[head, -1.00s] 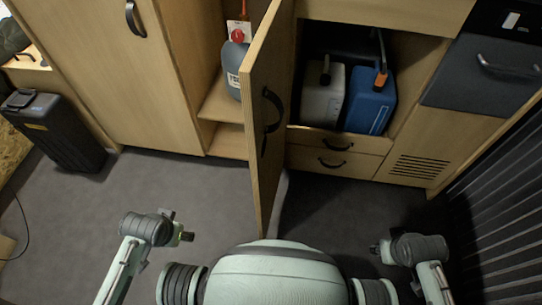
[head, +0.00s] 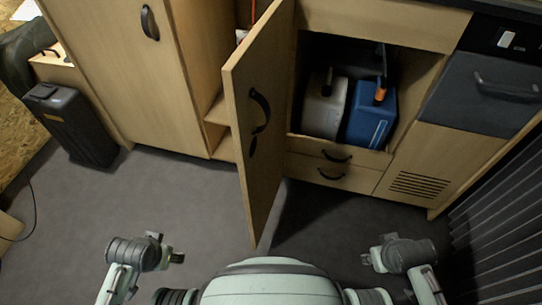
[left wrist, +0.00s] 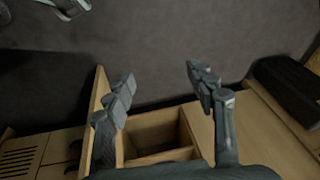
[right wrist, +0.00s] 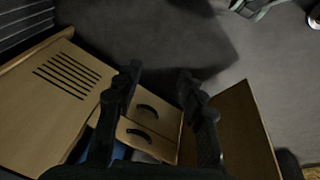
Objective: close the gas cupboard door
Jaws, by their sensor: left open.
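The open wooden cupboard door (head: 247,165) stands swung out toward me in the middle of the head view, with a black handle on the face I see. Its cupboard (head: 415,82) is open to the right, holding a pale container (head: 325,107) and a blue one (head: 370,122). A wooden panel that looks like this door (right wrist: 243,130) is at the right of the right wrist view. My left gripper (head: 177,258) is open and empty, left of the door and apart from it. My right gripper (head: 369,259) is to its right, apart from it; its fingers (right wrist: 158,84) are spread and empty.
Two small drawers (head: 330,166) sit below the cupboard. A tall closed cabinet (head: 120,75) is at left, with an open shelf (head: 218,112) beside it partly behind the door. A black case (head: 70,125) stands far left. Grey floor (head: 150,205) is clear around my grippers.

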